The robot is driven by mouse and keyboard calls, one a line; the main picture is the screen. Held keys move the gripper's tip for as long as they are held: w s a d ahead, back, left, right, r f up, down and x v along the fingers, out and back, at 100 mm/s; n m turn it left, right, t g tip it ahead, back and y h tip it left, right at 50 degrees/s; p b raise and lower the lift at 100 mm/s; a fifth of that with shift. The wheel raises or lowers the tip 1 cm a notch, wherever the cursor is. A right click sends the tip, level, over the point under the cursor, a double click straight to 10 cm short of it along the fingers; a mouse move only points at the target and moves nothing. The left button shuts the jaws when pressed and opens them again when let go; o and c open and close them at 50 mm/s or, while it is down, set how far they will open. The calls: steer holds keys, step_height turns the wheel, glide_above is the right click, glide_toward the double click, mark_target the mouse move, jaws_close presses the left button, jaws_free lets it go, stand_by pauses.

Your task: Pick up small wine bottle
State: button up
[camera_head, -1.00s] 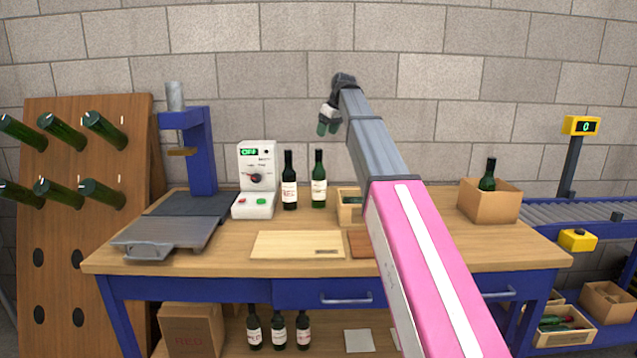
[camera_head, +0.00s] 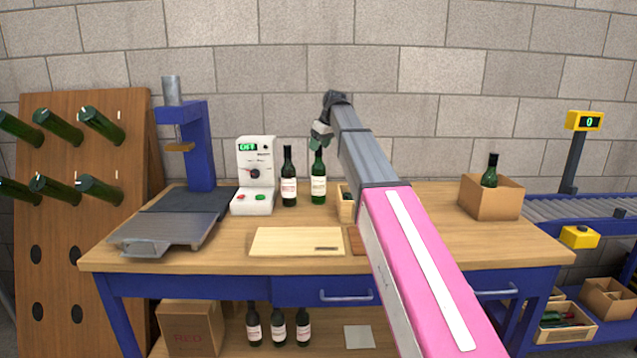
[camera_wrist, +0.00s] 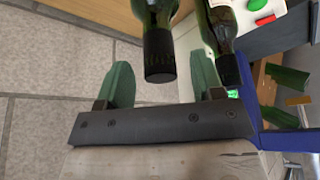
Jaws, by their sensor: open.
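Two upright wine bottles stand side by side at the back of the bench: a dark one with a white label (camera_head: 288,188) and a green one with a white label (camera_head: 318,187). I cannot tell which the task calls small. My gripper (camera_head: 320,141) is open, pointing down at the top of the green bottle. In the wrist view, the dark-capped neck of this bottle (camera_wrist: 159,55) lies between the two green fingers of my gripper (camera_wrist: 161,80), with gaps on both sides. The dark bottle's neck (camera_wrist: 223,45) is just outside the right finger.
A white control box (camera_head: 255,172) stands left of the bottles. A small wooden crate (camera_head: 346,205) is close on their right, partly hidden by my arm. A cardboard box with a bottle (camera_head: 495,203) stands farther right. A pale board (camera_head: 290,241) lies in front.

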steer(key=shift+x, duration=1.05)
jaws_close()
steer(key=shift+r, duration=0.1)
